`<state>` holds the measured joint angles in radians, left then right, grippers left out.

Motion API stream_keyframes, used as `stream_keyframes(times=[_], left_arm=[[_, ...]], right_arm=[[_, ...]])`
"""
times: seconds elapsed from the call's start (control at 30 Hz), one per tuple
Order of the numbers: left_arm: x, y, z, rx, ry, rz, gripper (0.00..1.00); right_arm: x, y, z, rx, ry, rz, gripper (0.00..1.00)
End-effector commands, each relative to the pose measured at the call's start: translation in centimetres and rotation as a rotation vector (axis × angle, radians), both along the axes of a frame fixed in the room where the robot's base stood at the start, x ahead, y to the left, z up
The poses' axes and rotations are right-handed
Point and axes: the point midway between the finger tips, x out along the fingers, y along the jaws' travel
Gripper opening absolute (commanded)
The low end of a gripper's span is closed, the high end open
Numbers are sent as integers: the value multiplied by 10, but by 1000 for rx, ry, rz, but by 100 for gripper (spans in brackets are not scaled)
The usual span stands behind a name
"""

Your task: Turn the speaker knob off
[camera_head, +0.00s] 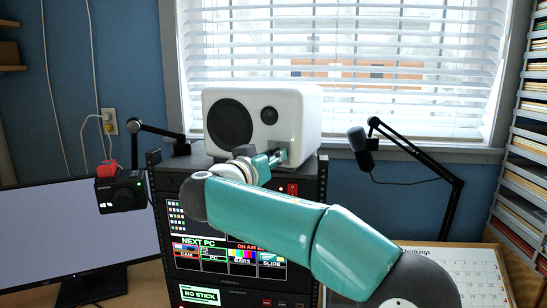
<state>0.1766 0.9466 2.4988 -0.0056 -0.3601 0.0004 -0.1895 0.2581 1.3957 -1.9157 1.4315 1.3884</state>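A white speaker (264,116) with a large dark cone and a smaller dark one stands on top of the black rack (162,222). My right arm comes in from the lower right, and its gripper (278,157) is at the lower right part of the speaker's front. The fingertips are small and partly hidden by the wrist, so I cannot tell if they are open or shut. The speaker knob is not visible; the gripper covers that part of the front. A small green light shows just above the gripper. My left gripper is not in view.
A microphone (362,148) on a black boom arm stands right of the speaker. A window with blinds (350,60) is behind.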

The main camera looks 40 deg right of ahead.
Motion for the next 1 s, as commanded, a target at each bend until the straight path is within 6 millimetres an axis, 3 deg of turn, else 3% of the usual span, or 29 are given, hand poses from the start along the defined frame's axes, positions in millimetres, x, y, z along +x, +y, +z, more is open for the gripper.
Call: stream_keyframes(times=[0.13,0.57,1.0], left_arm=[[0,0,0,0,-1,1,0],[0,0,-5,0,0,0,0],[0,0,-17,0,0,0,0]], right_arm=[[-1,-6,0,-1,2,-1,0],[1,1,-2,-35,83,4,0],[1,2,-3,-171,412,7,0]])
